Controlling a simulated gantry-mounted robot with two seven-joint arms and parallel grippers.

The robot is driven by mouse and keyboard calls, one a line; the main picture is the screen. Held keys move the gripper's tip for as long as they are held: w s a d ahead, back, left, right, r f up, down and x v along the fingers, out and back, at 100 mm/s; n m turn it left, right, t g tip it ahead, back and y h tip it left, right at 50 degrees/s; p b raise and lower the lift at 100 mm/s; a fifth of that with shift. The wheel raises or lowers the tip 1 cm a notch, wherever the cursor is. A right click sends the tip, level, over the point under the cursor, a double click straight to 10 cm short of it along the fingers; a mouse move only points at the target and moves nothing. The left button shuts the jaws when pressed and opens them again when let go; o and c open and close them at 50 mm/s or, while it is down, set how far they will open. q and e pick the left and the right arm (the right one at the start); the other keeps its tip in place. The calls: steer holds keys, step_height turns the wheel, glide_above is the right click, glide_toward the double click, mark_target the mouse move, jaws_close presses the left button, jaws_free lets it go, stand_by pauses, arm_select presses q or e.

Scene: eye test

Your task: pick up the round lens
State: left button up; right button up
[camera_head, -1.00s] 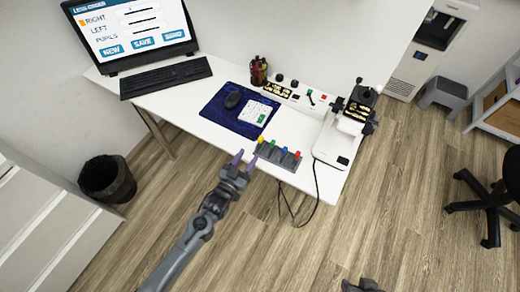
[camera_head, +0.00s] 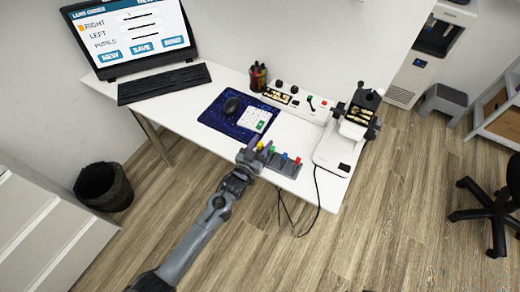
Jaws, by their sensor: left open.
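A small grey rack (camera_head: 286,169) stands at the front edge of the white desk. It holds several pieces with coloured tops: yellow (camera_head: 260,146), green (camera_head: 272,149), blue (camera_head: 284,156) and red (camera_head: 298,160). I cannot make out which piece is the round lens; the shapes below the tops are too small to tell. My left gripper (camera_head: 257,150) is open at the rack's left end, with its fingers by the yellow top. It hides part of that end, and I cannot tell whether it touches. My right gripper is out of view.
A blue mat (camera_head: 215,117) with a mouse (camera_head: 232,106) and white card (camera_head: 255,117) lies behind the rack. A white instrument (camera_head: 333,150) stands to the right, with a cable hanging from the desk. A monitor (camera_head: 132,38) and keyboard (camera_head: 164,83) are at left.

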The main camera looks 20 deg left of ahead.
arm_select(q)
steer(key=shift+w, duration=0.4)
jaws_close()
